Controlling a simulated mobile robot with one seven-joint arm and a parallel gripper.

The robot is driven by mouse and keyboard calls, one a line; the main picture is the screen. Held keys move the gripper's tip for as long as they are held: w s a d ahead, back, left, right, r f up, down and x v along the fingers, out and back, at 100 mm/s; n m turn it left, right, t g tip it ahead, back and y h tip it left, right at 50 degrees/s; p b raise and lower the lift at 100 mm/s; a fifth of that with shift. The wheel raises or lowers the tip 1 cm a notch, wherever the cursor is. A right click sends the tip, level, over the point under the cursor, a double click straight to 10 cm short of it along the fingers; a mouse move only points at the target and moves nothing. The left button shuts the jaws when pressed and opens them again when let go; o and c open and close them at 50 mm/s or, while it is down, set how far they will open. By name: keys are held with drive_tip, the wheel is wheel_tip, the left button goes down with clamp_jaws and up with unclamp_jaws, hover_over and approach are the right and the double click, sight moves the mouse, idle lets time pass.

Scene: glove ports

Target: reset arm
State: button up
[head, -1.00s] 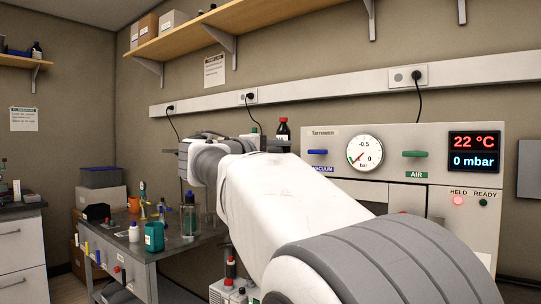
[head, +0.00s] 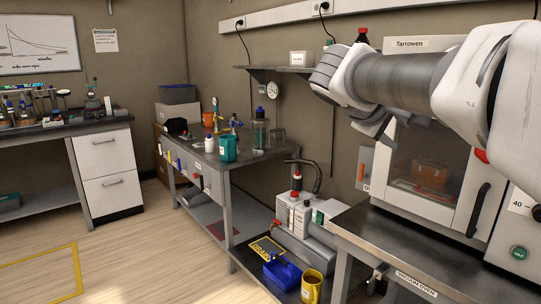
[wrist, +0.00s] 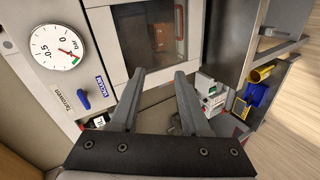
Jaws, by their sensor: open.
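My gripper (wrist: 158,98) shows in the wrist view with its two grey fingers spread apart and nothing between them. In the head view my arm comes in from the right, in front of the vacuum oven (head: 410,45), and the gripper's fingers are hidden there. The wrist view shows the oven's front close by, with its window (wrist: 165,38), pressure dial (wrist: 58,46) and blue vacuum knob (wrist: 84,98). A brown box shows behind the glass, and the oven door looks shut.
The oven stands on a dark bench (head: 400,240). A vacuum pump (head: 295,213), blue bin (head: 283,273) and yellow mug (head: 312,285) sit low beside it. Open floor (head: 130,245) lies at left.

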drive_tip(key=s+a+f+m+g+y, duration=0.1)
drive_tip(key=s+a+f+m+y, duration=0.3)
drive_tip(key=s+f, duration=0.75)
drive_tip(key=s+a+f+m+g+y, duration=0.2)
drive_tip(key=s+a+f+y, duration=0.35)
drive_tip(key=s+f, duration=0.65)
wheel_tip(320, 180, up, 26)
drive_tip(key=p, duration=2.4)
drive_tip(key=shift+s+a+p, duration=0.3)
drive_tip(key=shift+a+p, duration=0.05)
drive_tip(key=shift+a, duration=0.1)
